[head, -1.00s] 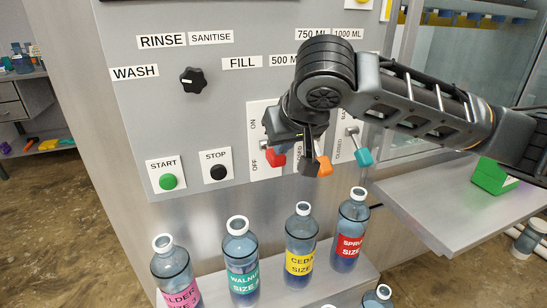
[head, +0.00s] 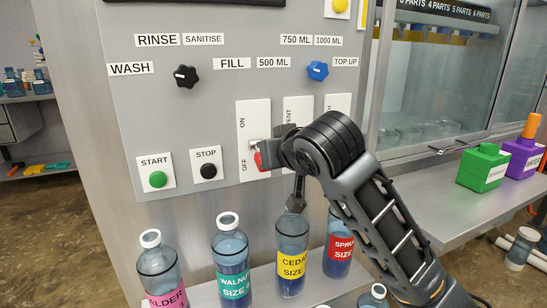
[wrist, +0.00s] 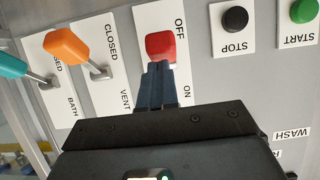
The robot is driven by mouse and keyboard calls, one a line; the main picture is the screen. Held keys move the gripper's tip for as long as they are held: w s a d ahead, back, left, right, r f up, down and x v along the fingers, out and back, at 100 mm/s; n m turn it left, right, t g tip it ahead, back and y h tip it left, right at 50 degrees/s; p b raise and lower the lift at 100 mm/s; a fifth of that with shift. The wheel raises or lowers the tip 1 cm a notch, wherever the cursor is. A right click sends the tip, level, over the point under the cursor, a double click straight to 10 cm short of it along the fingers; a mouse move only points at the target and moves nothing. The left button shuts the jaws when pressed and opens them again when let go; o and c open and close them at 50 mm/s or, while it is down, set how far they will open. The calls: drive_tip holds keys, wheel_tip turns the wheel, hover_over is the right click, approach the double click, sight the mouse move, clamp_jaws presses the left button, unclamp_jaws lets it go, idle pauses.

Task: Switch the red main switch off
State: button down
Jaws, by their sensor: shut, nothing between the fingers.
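The red main switch (head: 260,161) is on a white plate on the grey panel, with ON above and OFF below. Its red knob sits at the OFF end, partly hidden by my gripper in the head view. The wrist view also shows the red knob (wrist: 160,44) beside the OFF label. My gripper (wrist: 157,68) is shut and empty. In the wrist view its fingertips overlap the knob's edge on the ON side; I cannot tell whether they touch.
An orange-handled lever (wrist: 67,46) and a teal-handled lever (wrist: 12,64) sit beside the red switch. START (head: 158,179) and STOP (head: 208,171) buttons are left of it. Several labelled bottles, such as the walnut one (head: 231,262), stand below.

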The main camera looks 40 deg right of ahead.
drive_tip(key=shift+r, duration=0.15)
drive_tip(key=shift+w, duration=0.1)
drive_tip(key=shift+w+d+r+p, duration=0.2)
drive_tip(key=shift+w+r+p, duration=0.1)
drive_tip(key=shift+w+p, duration=0.35)
